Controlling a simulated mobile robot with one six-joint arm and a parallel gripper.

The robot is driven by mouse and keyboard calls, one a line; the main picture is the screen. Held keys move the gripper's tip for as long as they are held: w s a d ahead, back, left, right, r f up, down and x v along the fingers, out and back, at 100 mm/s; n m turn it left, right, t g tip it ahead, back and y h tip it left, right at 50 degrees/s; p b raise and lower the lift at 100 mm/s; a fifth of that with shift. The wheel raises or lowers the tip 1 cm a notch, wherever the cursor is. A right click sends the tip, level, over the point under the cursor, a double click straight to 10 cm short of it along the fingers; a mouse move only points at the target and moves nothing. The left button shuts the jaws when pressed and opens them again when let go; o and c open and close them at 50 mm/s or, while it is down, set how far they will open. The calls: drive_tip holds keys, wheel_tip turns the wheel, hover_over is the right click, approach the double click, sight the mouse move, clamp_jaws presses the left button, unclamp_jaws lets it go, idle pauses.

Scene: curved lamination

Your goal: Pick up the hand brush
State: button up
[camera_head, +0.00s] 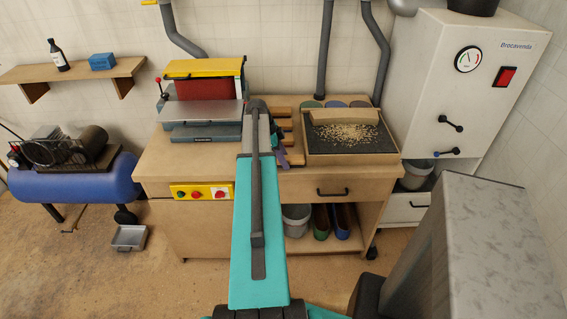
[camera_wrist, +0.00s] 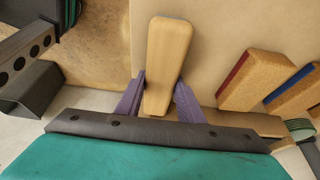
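A pale, tapered wooden piece with rounded corners lies over the bench top in the wrist view; I take it for the hand brush (camera_wrist: 168,55), though no bristles show. My gripper (camera_wrist: 161,84) has its two purple fingers apart, one on each side of the piece's narrower end. A small gap shows on the right; I cannot tell whether the left finger touches. In the head view, my gripper (camera_head: 288,146) is low over the workbench (camera_head: 200,160), left of the dark tray, and my arm hides part of the area. The brush is not clear there.
A dark tray (camera_head: 318,148) with wood chips and a pale block stands to the right. Cork-coloured blocks (camera_wrist: 256,80) with red and blue edges lie right of the piece. A planer-like machine (camera_head: 200,108) is left; a white cabinet (camera_head: 440,90) is right.

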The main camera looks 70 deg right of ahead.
sight(287, 157)
drive_tip(key=shift+c, duration=0.8)
drive_tip(key=shift+r, duration=0.15)
drive_tip(key=shift+r+b, duration=0.65)
drive_tip(key=shift+r, duration=0.75)
drive_tip(key=shift+a+r, duration=0.2)
drive_tip(key=shift+a, duration=0.1)
drive_tip(key=s+a+r+b, duration=0.1)
drive_tip(key=s+a+b, duration=0.1)
drive_tip(key=a, duration=1.3)
drive_tip(key=shift+a+r+b, duration=0.2)
drive_tip(key=shift+r+b, duration=0.05)
drive_tip(key=shift+b, duration=0.35)
